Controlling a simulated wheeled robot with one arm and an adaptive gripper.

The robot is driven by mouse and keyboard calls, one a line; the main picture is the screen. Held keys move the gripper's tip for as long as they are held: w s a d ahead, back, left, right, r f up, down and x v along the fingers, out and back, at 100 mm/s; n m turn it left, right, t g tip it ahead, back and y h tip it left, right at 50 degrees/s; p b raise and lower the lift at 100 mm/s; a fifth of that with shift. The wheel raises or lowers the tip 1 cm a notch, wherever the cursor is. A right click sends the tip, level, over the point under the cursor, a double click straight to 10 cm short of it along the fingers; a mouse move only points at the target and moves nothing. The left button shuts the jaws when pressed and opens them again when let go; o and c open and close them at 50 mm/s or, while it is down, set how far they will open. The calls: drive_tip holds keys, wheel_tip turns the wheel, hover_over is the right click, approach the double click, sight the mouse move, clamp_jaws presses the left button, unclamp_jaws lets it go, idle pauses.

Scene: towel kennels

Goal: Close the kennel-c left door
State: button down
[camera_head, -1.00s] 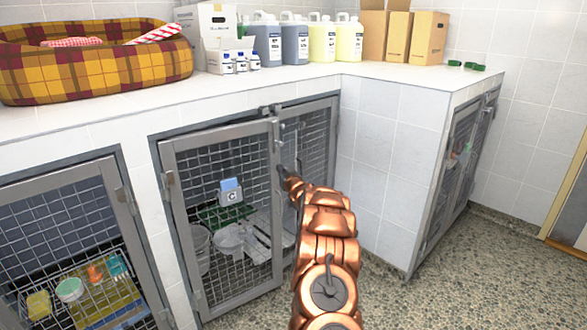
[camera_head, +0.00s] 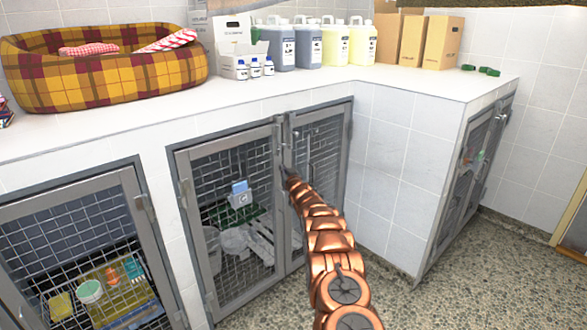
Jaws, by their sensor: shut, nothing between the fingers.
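The kennel with the blue-and-white C tag (camera_head: 240,194) is in the middle of the head view. Its left mesh door (camera_head: 228,225), framed in grey metal, stands about flush with the front; I cannot tell whether a small gap is left. The right mesh door (camera_head: 318,155) stands beside it, also about flush. My copper-coloured arm reaches in from the bottom right. My gripper (camera_head: 291,180) is at the free edge of the left door, near where the doors meet. It is shut and looks to be touching or very near the frame; the exact contact is hidden.
Another mesh-door kennel (camera_head: 85,250) is at the left and one (camera_head: 468,180) is around the corner at the right. The white counter (camera_head: 330,85) above carries a plaid pet bed (camera_head: 105,72), jugs (camera_head: 308,45) and boxes (camera_head: 437,42). The speckled floor (camera_head: 455,285) at right is clear.

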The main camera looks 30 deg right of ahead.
drive_tip(key=shift+w+a+r, duration=0.35)
drive_tip(key=shift+a+r, duration=0.35)
drive_tip(key=shift+r, duration=0.1)
drive_tip(key=s+d+f, duration=0.1)
drive_tip(key=s+d, duration=0.1)
drive_tip(key=s, duration=0.5)
drive_tip(key=s+d, duration=0.2)
drive_tip(key=s, duration=0.5)
drive_tip(key=shift+s+d+f, duration=0.2)
drive_tip(key=shift+f, duration=0.15)
